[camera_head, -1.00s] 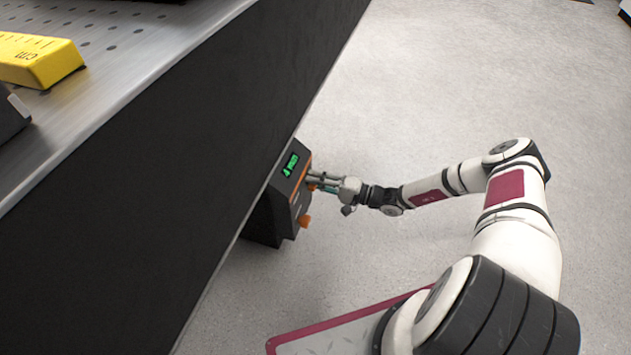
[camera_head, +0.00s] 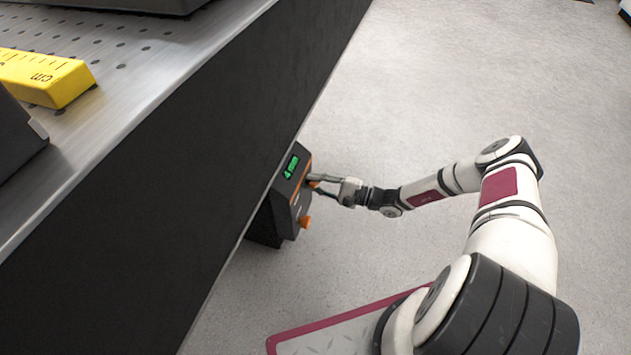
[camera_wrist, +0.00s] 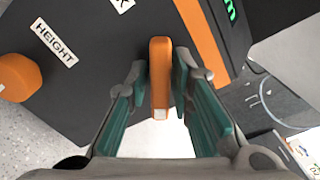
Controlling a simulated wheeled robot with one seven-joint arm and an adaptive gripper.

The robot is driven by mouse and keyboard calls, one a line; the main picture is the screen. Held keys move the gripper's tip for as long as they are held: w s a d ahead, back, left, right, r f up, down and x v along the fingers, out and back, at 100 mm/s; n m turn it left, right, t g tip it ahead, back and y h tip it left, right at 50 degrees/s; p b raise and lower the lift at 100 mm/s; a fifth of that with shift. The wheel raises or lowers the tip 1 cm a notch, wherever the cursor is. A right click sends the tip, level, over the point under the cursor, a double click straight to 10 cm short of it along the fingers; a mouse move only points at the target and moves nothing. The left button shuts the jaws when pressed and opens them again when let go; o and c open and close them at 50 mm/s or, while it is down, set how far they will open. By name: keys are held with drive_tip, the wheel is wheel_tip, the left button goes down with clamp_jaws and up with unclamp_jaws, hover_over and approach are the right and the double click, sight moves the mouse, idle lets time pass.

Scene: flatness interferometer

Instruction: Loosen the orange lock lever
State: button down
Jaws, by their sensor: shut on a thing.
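The orange lock lever (camera_wrist: 160,78) is a narrow upright bar in the middle of the wrist view, on the front of a black control box (camera_head: 265,222). My gripper (camera_wrist: 158,68) has its teal-padded fingers on either side of the lever and is shut on it. In the head view my gripper (camera_head: 313,181) reaches the box's front from the right, and the lever is mostly hidden by the fingers there.
The box has a green display (camera_head: 291,167), an orange knob (camera_head: 304,222) and a "HEIGHT" label (camera_wrist: 54,43). It sits against the dark side of a table (camera_head: 150,165). A yellow block marked "cm" (camera_head: 62,85) lies on the perforated top. Floor to the right is clear.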

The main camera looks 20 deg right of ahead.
drive_tip(key=m, duration=0.5)
drive_tip(key=shift+m, duration=0.3)
drive_tip(key=m, duration=0.5)
drive_tip(key=shift+d, duration=0.1)
drive_tip(key=shift+m, duration=0.3)
drive_tip(key=c, duration=1.6)
unclamp_jaws()
drive_tip(key=v, duration=1.2)
